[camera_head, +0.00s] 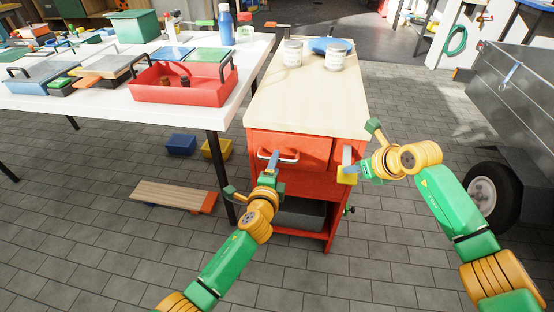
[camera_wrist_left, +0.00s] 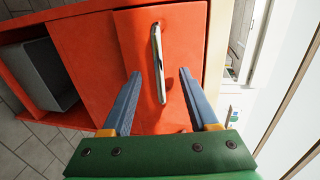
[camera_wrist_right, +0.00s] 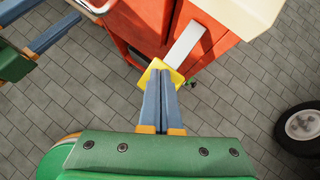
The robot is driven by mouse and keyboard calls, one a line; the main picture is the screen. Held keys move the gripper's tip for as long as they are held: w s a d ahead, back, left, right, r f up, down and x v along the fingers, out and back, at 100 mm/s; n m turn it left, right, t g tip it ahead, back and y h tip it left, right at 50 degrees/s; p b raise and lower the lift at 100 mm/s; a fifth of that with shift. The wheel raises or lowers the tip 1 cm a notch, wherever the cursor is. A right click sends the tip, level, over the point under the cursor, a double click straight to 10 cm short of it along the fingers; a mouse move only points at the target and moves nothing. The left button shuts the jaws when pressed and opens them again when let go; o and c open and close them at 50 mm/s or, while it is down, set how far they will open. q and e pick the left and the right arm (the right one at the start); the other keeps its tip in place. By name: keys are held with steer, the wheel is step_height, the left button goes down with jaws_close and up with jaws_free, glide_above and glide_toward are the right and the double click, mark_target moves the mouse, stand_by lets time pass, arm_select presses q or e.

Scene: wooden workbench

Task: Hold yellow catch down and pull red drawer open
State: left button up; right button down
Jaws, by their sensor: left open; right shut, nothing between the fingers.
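The red drawer (camera_head: 318,150) is in the front of the red cabinet and looks closed. Its metal handle (camera_head: 291,156) also shows in the left wrist view (camera_wrist_left: 157,45). My left gripper (camera_wrist_left: 160,73) is open at the handle, which appears between its fingers; I cannot tell how deep it sits. The yellow catch (camera_head: 346,177) is at the end of a pale grey lever (camera_head: 347,154) at the cabinet's right front corner. My right gripper (camera_wrist_right: 168,74) is shut and empty. Its fingertips overlap the yellow catch (camera_wrist_right: 146,76); contact is unclear.
The wooden top (camera_head: 300,100) bears two cans (camera_head: 335,57) and a blue item at the back. A white table (camera_head: 120,110) with a red tote (camera_head: 185,94) stands close on the left. A grey bin (camera_head: 300,214) sits below the drawer.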

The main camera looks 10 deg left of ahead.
arm_select(q)
steer(key=shift+w+f, duration=0.2)
steer(key=shift+w, duration=0.65)
steer(key=shift+w+f, duration=0.15)
steer(key=shift+w, duration=0.65)
jaws_close()
steer(key=s, duration=0.7)
steer(key=shift+o, duration=0.4)
jaws_free()
